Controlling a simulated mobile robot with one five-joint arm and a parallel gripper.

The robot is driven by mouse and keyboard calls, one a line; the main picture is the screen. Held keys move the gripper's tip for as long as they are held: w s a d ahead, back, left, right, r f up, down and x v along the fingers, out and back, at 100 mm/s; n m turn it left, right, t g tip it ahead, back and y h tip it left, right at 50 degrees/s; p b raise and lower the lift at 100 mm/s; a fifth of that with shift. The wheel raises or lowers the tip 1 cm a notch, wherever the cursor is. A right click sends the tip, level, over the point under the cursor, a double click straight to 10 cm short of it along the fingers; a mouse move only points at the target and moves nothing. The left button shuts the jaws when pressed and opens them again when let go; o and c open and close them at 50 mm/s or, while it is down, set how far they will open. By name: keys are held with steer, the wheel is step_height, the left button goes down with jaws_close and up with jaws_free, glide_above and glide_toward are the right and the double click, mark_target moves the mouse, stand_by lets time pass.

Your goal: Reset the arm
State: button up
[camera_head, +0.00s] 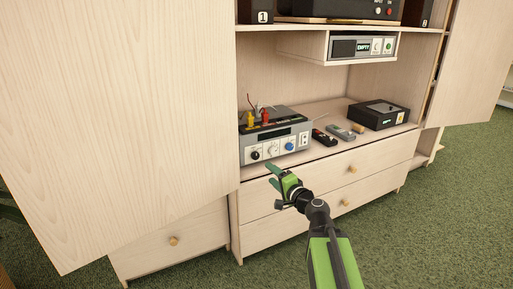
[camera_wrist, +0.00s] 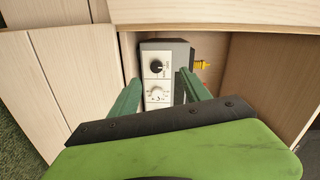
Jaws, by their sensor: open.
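My gripper (camera_head: 271,175) is green and black and shows in the head view in front of the cabinet's upper drawer, just below the grey device. In the wrist view its two green fingers (camera_wrist: 157,88) are spread apart, with nothing between them. Beyond the fingers is the grey device (camera_head: 272,137) with knobs, which also shows in the wrist view (camera_wrist: 153,70). I cannot tell the exact gap between the fingertips and the device. My arm reaches up from the bottom of the head view.
The wooden cabinet has a large open door (camera_head: 120,110) at left and another (camera_head: 468,65) at right. On its shelf are a black box (camera_head: 378,114), a grey remote (camera_head: 341,132) and a dark remote (camera_head: 323,138). A lower drawer (camera_head: 172,241) is shut. Green carpet (camera_head: 430,230) is clear at right.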

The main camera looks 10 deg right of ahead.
steer(key=s+a+f+n+g+y+p, duration=0.1)
steer(key=s+a+f+n+g+p, duration=0.15)
steer(key=a, duration=0.25)
steer(key=s+a+f+n+g+y+p, duration=0.1)
steer(key=a+n+g, duration=0.25)
steer(key=a, duration=0.25)
steer(key=s+f+n+g+h, duration=0.2)
steer(key=s+f+n+g, duration=0.15)
steer(key=s+f, duration=0.2)
steer(key=s+d+f+n+g+h+p, duration=0.1)
steer(key=s+d+f+g+h, duration=0.2)
steer(key=s+d, duration=0.25)
steer(key=s+d+f+n+g+h+p, duration=0.1)
steer(key=s+d+f+g+h+p, duration=0.15)
steer(key=s+d+g+h, duration=0.35)
step_height(320, 180, up, 36)
steer(key=a+t+y+p, duration=0.1)
steer(key=t+y+p, duration=0.1)
steer(key=p, duration=3.3)
steer(key=shift+s+a+y+p, duration=0.2)
steer(key=shift+s+y+p, duration=0.1)
steer(key=shift+s+p, duration=0.1)
steer(key=shift+t, duration=0.25)
